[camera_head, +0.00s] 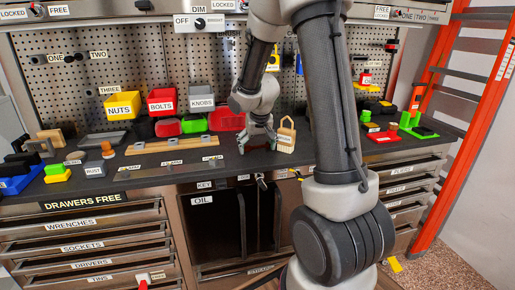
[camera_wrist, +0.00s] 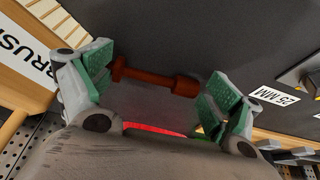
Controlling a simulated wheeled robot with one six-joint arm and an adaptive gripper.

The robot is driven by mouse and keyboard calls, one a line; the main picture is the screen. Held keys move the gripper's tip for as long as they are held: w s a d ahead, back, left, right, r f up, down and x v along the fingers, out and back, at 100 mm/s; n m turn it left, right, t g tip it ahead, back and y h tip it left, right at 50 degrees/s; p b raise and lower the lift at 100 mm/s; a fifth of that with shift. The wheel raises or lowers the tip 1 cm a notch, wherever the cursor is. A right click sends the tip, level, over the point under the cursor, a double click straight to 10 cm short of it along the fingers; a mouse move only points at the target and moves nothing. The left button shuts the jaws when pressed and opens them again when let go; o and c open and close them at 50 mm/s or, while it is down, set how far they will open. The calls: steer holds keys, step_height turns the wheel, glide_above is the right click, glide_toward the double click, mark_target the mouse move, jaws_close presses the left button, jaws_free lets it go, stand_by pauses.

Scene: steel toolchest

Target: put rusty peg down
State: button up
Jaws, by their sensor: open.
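The rusty peg (camera_wrist: 155,78), a reddish-brown rod with a thicker right end, shows in the wrist view between my fingers. It lies over the dark benchtop (camera_wrist: 190,30); I cannot tell whether it rests on it. My gripper (camera_wrist: 162,84) is open, with a green-padded finger at each end of the peg. The peg's left end is close to the left pad; contact is unclear. In the head view my gripper (camera_head: 257,146) is low over the bench's front middle, and I cannot make out the peg there.
A wooden brush (camera_head: 286,135) stands close right of my gripper; its label (camera_wrist: 20,50) shows in the wrist view. A wooden rack (camera_head: 172,144) lies to the left, with bins labelled nuts (camera_head: 122,105) and bolts (camera_head: 161,103) behind. The open oil cabinet (camera_head: 215,225) is below.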

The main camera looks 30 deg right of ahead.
steer(key=shift+c, duration=0.2)
steer(key=c, duration=0.9)
steer(key=shift+r, duration=0.1)
